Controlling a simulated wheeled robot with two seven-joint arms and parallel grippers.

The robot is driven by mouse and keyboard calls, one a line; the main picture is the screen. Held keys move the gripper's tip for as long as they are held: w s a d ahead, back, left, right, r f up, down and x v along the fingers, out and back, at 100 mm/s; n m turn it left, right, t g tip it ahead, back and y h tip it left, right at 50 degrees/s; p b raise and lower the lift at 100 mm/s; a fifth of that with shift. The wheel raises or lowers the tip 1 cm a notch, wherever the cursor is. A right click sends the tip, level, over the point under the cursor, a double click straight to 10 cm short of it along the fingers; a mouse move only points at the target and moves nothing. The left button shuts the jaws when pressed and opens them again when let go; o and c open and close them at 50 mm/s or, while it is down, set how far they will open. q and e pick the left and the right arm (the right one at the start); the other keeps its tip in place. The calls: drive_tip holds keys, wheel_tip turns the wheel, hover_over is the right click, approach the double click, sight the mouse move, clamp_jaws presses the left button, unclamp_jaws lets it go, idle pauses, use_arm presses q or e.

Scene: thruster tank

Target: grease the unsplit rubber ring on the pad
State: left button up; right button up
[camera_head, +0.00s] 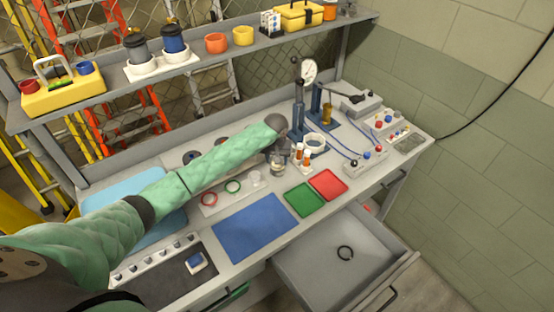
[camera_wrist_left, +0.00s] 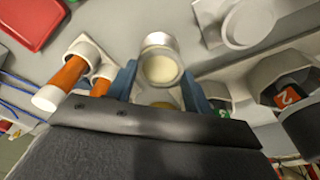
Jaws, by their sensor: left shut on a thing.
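I cannot tell which rings are split. The blue pad (camera_head: 255,228) looks bare. My left gripper (camera_wrist_left: 160,88) is over the rear middle of the bench. In the left wrist view its blue fingers are on both sides of a small jar (camera_wrist_left: 160,68) with a cream-coloured top, and it is shut on it. In the head view the jar (camera_head: 278,167) shows below the gripper; whether it touches the bench is unclear. My right gripper is out of view.
Orange-capped tubes (camera_head: 302,153) in a white holder stand just right of the jar. A green tray (camera_head: 304,199) and a red tray (camera_head: 328,184) lie in front. The gauge press (camera_head: 299,95) rises behind. The drawer (camera_head: 315,270) sticks out at the front.

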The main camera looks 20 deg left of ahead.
use_arm(q)
drive_tip(key=shift+f+m, duration=0.15)
drive_tip(key=shift+m, duration=0.15)
drive_tip(key=m, duration=0.3)
drive_tip(key=shift+s+m+h, duration=0.1)
drive_tip(key=shift+m+h, duration=0.2)
drive_tip(key=shift+m, duration=0.2)
drive_tip(key=shift+r, duration=3.1)
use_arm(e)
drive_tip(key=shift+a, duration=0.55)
